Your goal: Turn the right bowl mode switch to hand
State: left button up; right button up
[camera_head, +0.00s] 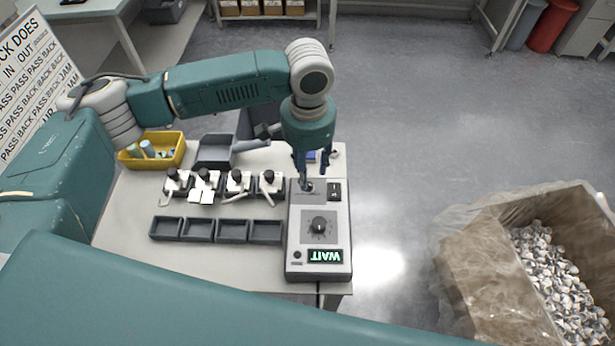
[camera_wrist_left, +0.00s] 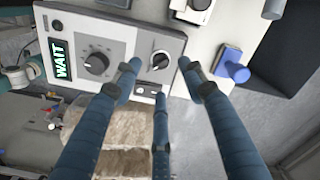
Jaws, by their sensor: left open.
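A grey control box (camera_head: 295,235) stands at the right end of the white table. Its top carries a small selector switch (camera_wrist_left: 160,61) with a light pointer, most likely the mode switch; its label is too small to read. In the head view the switch is mostly hidden by my left gripper (camera_head: 307,181). My left gripper, also in the left wrist view (camera_wrist_left: 160,73), is open, its three fingers spread around the switch's place. Whether they touch it I cannot tell. My right gripper is not in view.
The box also has a large dial (camera_head: 319,225), a black switch (camera_head: 334,191) and a display (camera_head: 326,256) reading WAIT. Fixtures with white parts (camera_head: 237,182) and empty trays (camera_head: 198,231) lie to the left. A blue block (camera_wrist_left: 233,66) stands close to the fingers.

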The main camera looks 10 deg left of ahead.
pick_arm(q)
jog(key=shift+f+p, duration=0.3)
jog(key=shift+f, duration=2.25)
grip_shut()
